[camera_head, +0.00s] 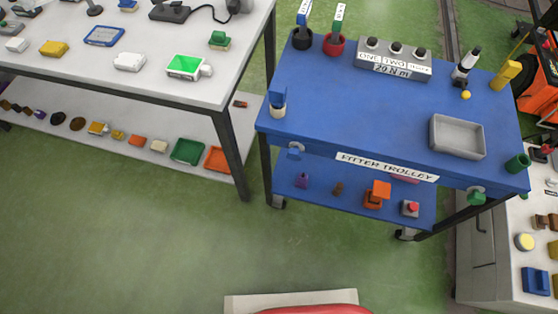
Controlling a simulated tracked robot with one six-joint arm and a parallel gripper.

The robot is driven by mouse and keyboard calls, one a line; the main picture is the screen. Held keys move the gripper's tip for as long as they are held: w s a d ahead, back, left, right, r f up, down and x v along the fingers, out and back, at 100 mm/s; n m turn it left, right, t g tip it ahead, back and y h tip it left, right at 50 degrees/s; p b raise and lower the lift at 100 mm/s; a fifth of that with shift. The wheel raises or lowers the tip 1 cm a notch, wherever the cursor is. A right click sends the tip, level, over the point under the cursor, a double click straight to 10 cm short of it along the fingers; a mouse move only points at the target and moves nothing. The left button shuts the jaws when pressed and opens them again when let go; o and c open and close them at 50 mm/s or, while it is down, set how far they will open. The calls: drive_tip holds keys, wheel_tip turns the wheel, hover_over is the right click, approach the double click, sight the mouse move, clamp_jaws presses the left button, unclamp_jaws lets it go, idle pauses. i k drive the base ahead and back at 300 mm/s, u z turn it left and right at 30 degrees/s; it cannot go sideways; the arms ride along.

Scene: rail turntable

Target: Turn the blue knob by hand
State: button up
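A blue knob (294,153) sits at the left end of the front side of the blue trolley (330,105), against a pale round plate. It is small in this view, so I cannot tell which way it is turned. A green knob (476,197) sits in a similar way at the right end of the same side. My gripper is not in view, and nothing is seen touching the blue knob.
The trolley top holds a grey tray (457,153), a labelled grey block (394,60) and red and black cups. A white bench (200,83) stands left, and a cabinet (480,250) stands right.

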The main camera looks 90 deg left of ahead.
sight(294, 153)
drive_tip(key=u, duration=0.05)
drive_tip(key=k, duration=1.85)
drive_tip(key=u, duration=2.25)
drive_tip(key=i, duration=0.65)
